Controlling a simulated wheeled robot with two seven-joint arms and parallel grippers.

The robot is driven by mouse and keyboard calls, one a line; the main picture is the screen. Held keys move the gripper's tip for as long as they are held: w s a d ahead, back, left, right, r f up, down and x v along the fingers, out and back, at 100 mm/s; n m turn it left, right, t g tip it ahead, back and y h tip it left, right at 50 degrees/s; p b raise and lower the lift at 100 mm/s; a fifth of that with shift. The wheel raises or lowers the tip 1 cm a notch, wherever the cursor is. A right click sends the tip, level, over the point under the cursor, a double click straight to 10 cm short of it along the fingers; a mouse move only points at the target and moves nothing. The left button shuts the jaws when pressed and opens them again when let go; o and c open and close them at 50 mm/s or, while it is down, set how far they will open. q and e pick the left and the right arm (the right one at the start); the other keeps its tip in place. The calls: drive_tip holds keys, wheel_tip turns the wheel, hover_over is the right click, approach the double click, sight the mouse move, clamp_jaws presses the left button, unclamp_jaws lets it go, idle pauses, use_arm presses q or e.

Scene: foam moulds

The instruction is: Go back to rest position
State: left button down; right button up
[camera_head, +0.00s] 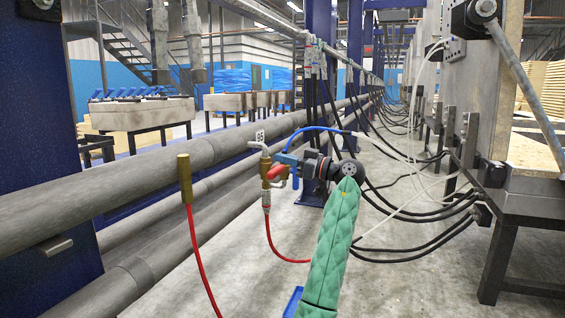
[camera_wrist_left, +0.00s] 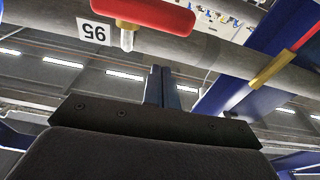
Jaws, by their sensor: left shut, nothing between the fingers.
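My left arm in its green padded sleeve comes up from the bottom of the head view. Its black wrist ends in my left gripper (camera_head: 289,159), whose blue fingers point left at a brass valve (camera_head: 265,165) with a red handle (camera_head: 277,171). In the left wrist view the two fingers (camera_wrist_left: 163,76) are together and empty. The red handle (camera_wrist_left: 150,14) shows just beyond their tips, with a gap visible between them. My right gripper is in neither view.
Large grey pipes (camera_head: 90,200) run along the left. A brass fitting (camera_head: 185,178) with a red hose stands in front of them. Black hoses (camera_head: 425,243) and a dark metal table (camera_head: 520,215) are at the right. Bare concrete floor (camera_head: 420,290) shows at bottom right.

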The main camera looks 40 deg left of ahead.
use_arm(q)
drive_tip(key=p+v, duration=0.1)
drive_tip(key=v, duration=0.6)
drive_tip(key=shift+w, duration=0.15)
